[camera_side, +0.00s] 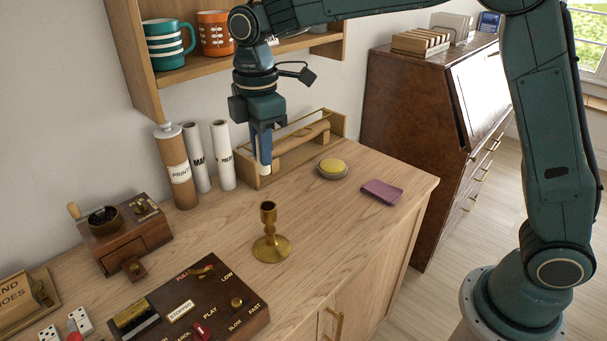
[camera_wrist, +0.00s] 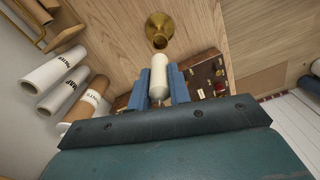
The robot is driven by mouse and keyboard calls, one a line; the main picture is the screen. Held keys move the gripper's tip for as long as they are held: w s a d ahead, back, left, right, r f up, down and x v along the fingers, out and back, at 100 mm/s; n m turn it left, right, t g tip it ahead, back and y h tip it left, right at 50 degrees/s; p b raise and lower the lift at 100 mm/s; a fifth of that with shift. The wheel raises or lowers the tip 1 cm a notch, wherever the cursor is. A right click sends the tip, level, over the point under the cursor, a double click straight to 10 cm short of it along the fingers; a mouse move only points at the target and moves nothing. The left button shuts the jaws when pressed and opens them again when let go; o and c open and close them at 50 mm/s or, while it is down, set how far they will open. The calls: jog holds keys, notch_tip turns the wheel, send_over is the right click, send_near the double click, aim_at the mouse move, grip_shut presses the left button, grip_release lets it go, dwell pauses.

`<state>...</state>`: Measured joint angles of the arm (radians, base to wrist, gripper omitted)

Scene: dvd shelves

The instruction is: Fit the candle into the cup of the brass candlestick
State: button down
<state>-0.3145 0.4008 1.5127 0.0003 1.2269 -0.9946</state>
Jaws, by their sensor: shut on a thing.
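A brass candlestick (camera_side: 271,245) stands upright on the wooden cabinet top, its cup (camera_side: 268,207) open and empty. My gripper (camera_side: 264,150) points down above it and is shut on a pale candle (camera_side: 266,170). Only the candle's lower end shows below the fingers in the side view. In the wrist view the candle (camera_wrist: 158,78) lies between the two blue fingers, with its far end near the candlestick (camera_wrist: 159,28). In the side view a clear gap separates the candle's lower end from the cup, and the candle looks upright.
A wooden control box (camera_side: 190,315) stands in front of the candlestick. Labelled paper rolls (camera_side: 195,157) and a wooden tray (camera_side: 322,128) are behind. A shelf (camera_side: 140,60) overhangs the back.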

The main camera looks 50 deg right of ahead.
aim_at(264, 172)
jog(key=shift+f, duration=3.9)
jog(key=c, duration=1.2)
grip_release()
jog(key=shift+c, duration=0.2)
jog(key=shift+r, duration=3.5)
